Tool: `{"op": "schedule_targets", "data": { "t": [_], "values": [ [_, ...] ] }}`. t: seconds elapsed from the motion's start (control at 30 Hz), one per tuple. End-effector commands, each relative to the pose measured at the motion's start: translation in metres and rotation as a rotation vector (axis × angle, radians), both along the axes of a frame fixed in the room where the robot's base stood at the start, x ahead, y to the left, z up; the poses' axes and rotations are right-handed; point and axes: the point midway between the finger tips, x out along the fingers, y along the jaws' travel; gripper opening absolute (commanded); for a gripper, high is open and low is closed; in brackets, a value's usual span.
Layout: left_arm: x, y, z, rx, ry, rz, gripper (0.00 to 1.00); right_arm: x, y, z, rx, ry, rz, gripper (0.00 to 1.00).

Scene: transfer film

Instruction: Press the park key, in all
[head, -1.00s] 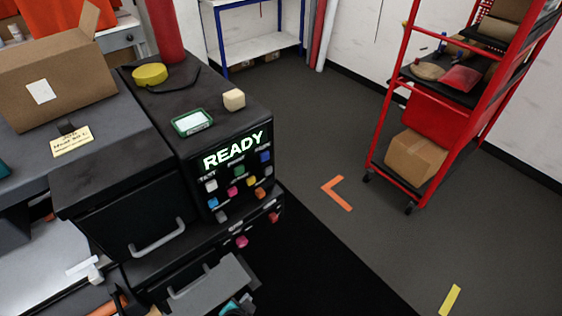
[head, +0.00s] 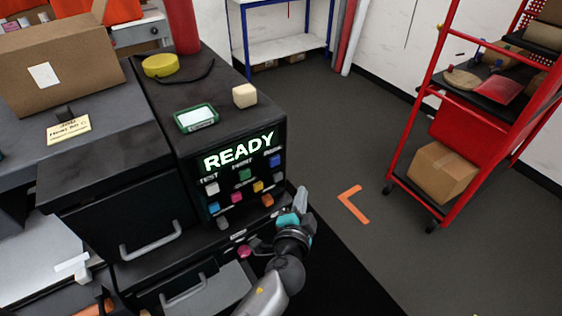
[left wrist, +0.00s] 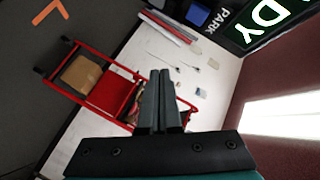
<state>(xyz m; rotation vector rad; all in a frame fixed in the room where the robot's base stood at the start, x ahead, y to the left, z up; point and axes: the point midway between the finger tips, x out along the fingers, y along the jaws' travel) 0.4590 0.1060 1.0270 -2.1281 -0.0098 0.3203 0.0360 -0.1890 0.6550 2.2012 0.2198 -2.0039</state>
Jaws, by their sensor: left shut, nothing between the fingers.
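The park key (head: 275,160) is a blue square key at the upper right of the black machine's key panel, under the lit READY display (head: 239,152). It also shows in the left wrist view as a dark blue block (left wrist: 197,15) beside the PARK label (left wrist: 222,20). My left gripper (head: 301,194) is shut and empty, to the right of and below the panel in the head view, apart from the park key. Its closed fingers (left wrist: 159,92) show in the left wrist view. My right gripper is not in view.
Several other coloured keys sit close by, including a green key (head: 244,175) and an orange key (head: 267,200). A green-rimmed tray (head: 196,118) and a cream block (head: 245,95) lie on the machine top. A red cart (head: 425,205) stands right.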

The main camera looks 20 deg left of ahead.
Motion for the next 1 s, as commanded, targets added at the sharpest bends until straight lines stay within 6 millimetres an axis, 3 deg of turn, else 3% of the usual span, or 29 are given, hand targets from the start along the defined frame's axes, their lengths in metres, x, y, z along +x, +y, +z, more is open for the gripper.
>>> {"op": "schedule_targets", "data": {
  "t": [0.37, 0.77, 1.0],
  "values": [
    [0.004, 0.006, 0.0, 0.001, 0.002, 0.0, 0.0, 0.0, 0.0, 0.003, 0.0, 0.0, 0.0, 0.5],
    [0.037, 0.047, 0.001, 0.001, 0.002, 0.0, 0.0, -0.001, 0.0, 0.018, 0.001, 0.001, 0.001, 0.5],
    [0.051, 0.065, -0.001, 0.0, 0.002, 0.0, 0.0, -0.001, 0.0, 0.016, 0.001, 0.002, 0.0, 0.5]
  ]
}}
